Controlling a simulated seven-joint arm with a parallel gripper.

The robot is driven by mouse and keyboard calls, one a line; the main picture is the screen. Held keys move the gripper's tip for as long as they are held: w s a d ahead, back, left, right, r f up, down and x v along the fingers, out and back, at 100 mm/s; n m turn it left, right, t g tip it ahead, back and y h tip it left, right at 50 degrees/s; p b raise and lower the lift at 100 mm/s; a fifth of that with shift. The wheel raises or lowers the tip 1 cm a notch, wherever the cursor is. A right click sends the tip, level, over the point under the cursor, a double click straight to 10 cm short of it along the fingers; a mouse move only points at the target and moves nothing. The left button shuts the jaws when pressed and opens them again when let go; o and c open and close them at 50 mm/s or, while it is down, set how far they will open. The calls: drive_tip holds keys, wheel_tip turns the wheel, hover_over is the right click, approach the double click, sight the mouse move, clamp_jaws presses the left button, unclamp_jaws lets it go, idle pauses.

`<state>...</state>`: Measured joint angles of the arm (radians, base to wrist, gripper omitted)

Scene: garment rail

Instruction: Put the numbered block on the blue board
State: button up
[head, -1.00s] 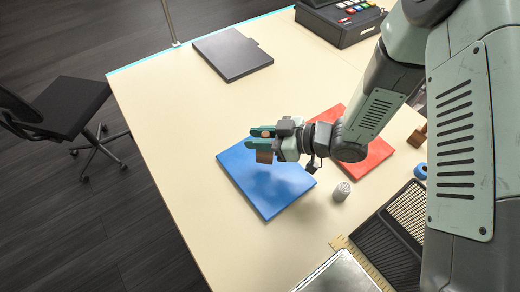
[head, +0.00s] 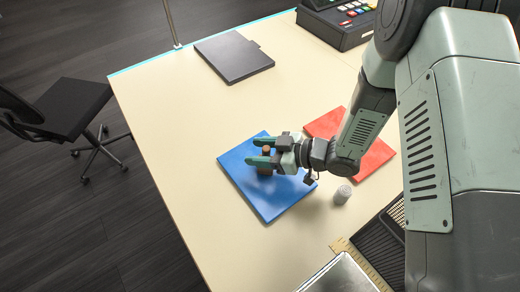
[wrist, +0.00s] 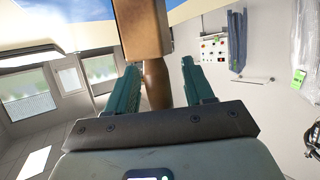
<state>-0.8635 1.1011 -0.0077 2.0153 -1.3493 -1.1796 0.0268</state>
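The wooden block (head: 264,170) with a rounded knob stands upright on the blue board (head: 267,205), near its upper middle, and appears to rest on it. My gripper (head: 255,151) is level above the board with its two green fingers spread on either side of the knob. In the wrist view the block (wrist: 145,30) shows at the top, and its knob (wrist: 156,85) lies between the fingers with gaps on both sides. My gripper is open. No number on the block is visible.
A red board (head: 372,160) lies to the right, partly behind my arm. A small grey cylinder (head: 342,194) stands near the blue board's right corner. A dark flat case (head: 234,56) lies at the back. A black tray (head: 378,236) is at lower right. The table's left part is clear.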

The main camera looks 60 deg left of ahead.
drive_tip(key=shift+r, duration=0.2)
drive_tip(key=v, duration=1.2)
